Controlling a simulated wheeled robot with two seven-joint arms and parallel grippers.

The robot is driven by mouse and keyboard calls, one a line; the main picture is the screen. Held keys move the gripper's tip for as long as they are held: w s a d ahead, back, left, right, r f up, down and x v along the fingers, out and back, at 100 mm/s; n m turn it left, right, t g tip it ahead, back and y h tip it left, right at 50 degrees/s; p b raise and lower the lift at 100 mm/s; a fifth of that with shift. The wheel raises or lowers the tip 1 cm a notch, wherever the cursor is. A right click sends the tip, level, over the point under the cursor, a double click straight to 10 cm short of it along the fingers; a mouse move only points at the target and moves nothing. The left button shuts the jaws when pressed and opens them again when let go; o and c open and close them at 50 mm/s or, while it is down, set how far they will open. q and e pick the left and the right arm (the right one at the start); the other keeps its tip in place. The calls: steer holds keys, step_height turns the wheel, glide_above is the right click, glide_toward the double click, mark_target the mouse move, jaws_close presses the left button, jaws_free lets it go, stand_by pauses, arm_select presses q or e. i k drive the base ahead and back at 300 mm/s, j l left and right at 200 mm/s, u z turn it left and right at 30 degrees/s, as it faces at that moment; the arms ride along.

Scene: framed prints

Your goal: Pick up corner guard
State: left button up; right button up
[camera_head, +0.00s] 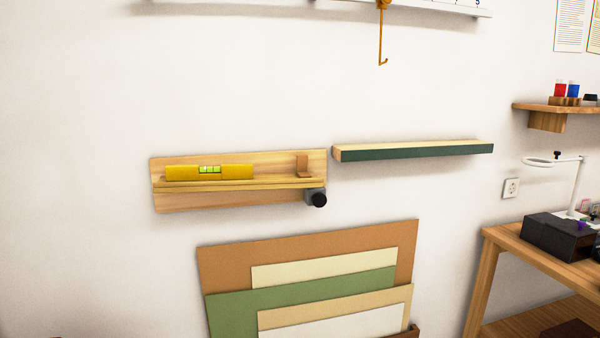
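A small brown L-shaped piece, which looks like the corner guard (303,167), stands upright at the right end of a wooden wall shelf (270,160). A yellow spirit level (208,172) lies to its left on the same shelf, with a gap between them. Neither of my grippers shows in the head view.
A black knob (318,199) sits under the shelf's right end. A green-fronted ledge (415,152) is on the wall to the right. Several boards (300,262) lean below. A wooden table (510,250) with a black box (556,236) stands at right.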

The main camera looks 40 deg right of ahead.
mark_target(302, 160)
steer(key=z, duration=1.65)
steer(key=i+j, duration=0.15)
steer(key=j, duration=0.15)
steer(key=i+j, duration=0.15)
steer(key=j, duration=0.1)
